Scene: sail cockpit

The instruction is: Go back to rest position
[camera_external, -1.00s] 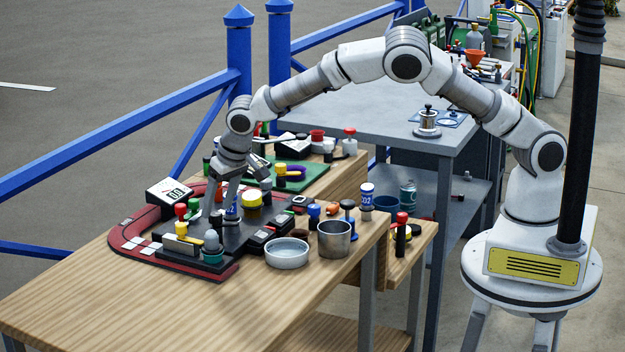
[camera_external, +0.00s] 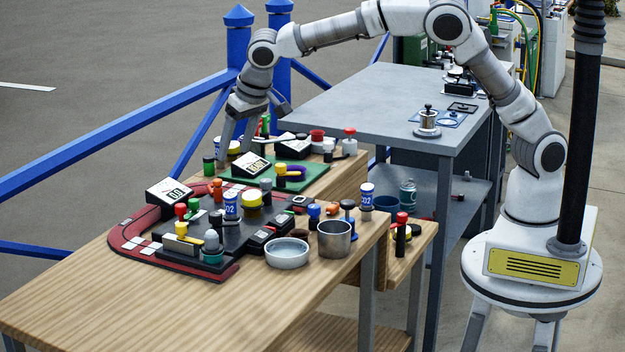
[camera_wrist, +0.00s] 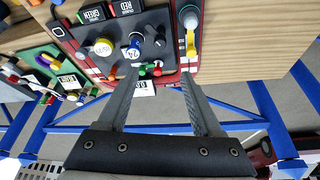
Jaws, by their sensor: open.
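My gripper (camera_external: 235,150) is open and empty, raised over the far edge of the wooden table, with its fingers pointing down. In the wrist view, my two spread fingers (camera_wrist: 158,75) reach toward the dark board with nothing held between them. A blue-and-white can (camera_external: 232,206) stands upright on the black and red board (camera_external: 165,258). It also shows in the wrist view (camera_wrist: 135,42), beyond the fingertips and apart from them. Small coloured pegs partly overlap one fingertip in that view, and I cannot tell the distance.
A yellow-topped cylinder (camera_external: 252,201), a shallow metal bowl (camera_external: 287,254) and a metal cup (camera_external: 334,240) stand on the table. A green board (camera_external: 310,174) with dials lies behind. Blue railing (camera_external: 110,141) runs past the far edge. The grey table (camera_external: 350,105) has much bare top.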

